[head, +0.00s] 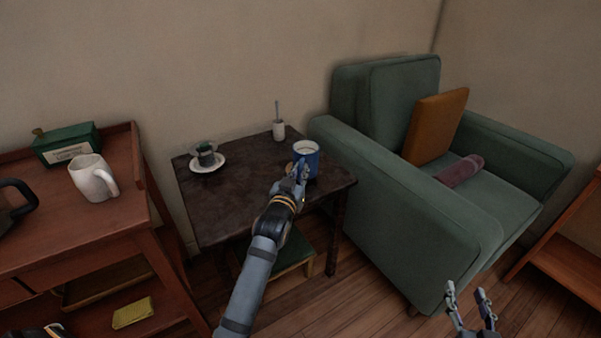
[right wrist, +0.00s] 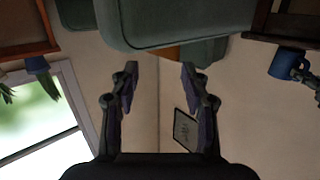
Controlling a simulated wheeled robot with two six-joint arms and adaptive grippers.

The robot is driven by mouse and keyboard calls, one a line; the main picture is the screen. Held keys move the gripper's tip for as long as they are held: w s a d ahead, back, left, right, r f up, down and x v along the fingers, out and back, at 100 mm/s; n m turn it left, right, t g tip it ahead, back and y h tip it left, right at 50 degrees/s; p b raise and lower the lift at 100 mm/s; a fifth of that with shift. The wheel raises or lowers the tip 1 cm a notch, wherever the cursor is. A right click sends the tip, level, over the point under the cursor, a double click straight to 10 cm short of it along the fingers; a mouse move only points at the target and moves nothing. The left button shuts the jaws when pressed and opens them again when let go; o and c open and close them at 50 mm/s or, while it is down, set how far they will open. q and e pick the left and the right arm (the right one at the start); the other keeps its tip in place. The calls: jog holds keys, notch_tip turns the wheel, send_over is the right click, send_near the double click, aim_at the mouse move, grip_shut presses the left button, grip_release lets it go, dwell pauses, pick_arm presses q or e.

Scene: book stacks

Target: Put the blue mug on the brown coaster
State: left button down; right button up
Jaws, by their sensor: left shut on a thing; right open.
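The blue mug (head: 307,165) is upright at the right part of the dark table (head: 240,200), with pale contents. My left gripper (head: 300,174) is shut on it from the near side. The mug also shows at the right of the right wrist view (right wrist: 287,62), close to the tabletop; I cannot tell whether it touches. A small brown edge (head: 290,167) shows just left of the mug and may be the coaster; the rest is hidden by the mug and gripper. My right gripper (head: 468,292) is open and empty, low in front of the armchair.
A green cup on a white saucer (head: 208,168) stands at the table's left. A white pot with a stick (head: 279,130) stands at the back. A green armchair (head: 390,190) is close on the right. A white mug (head: 92,180) stands on the left cabinet.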

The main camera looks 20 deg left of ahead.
jog(key=shift+w+r, duration=0.1)
jog(key=shift+r, duration=0.25)
pick_arm(q)
jog(key=shift+f, duration=0.1)
jog(key=c, duration=1.4)
grip_release()
pick_arm(e)
jog(key=shift+r+t, duration=0.2)
jog(key=shift+t, duration=0.1)
pick_arm(q)
jog(key=shift+s, duration=0.1)
pick_arm(e)
jog(key=shift+f, duration=0.1)
